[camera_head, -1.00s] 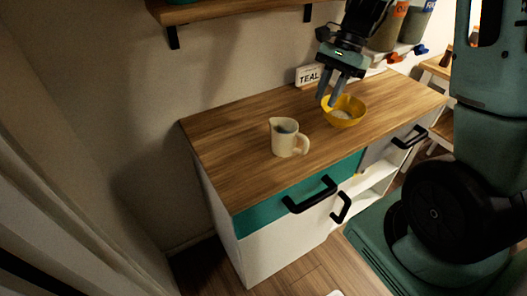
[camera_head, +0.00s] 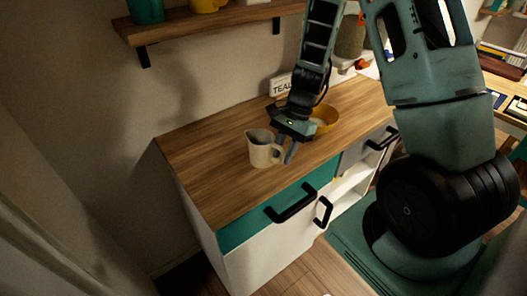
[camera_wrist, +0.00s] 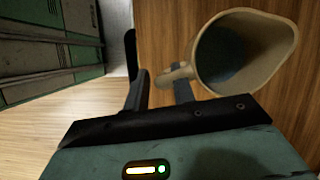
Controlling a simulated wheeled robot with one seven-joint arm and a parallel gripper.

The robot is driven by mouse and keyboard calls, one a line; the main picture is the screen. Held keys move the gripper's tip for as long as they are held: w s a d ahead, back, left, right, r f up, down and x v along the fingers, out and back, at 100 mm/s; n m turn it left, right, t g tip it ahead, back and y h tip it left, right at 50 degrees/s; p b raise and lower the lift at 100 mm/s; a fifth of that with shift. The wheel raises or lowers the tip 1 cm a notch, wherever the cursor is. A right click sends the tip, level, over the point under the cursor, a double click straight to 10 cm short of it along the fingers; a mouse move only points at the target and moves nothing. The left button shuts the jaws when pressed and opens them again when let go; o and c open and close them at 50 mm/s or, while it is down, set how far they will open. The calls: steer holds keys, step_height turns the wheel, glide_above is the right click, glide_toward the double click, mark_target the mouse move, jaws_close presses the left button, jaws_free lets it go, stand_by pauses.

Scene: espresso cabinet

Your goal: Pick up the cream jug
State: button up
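The cream jug (camera_head: 262,150) stands upright on the wooden cabinet top, near its front edge, with its handle toward the right. My gripper (camera_head: 284,153) points down at the handle side of the jug, with its two fingers apart. In the wrist view, the jug (camera_wrist: 240,55) is at the upper right, its dark inside showing. Its handle (camera_wrist: 168,76) reaches toward the gap between the fingers of my gripper (camera_wrist: 160,82). I cannot tell whether a finger touches the handle.
A yellow bowl (camera_head: 325,118) stands behind and right of my gripper on the cabinet top (camera_head: 205,150). A shelf (camera_head: 200,27) hangs above. The cabinet top left of the jug is clear.

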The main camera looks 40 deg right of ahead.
steer(key=shift+x, duration=1.4)
jaws_close()
steer(key=shift+w+r, duration=0.1)
steer(key=shift+r, duration=0.05)
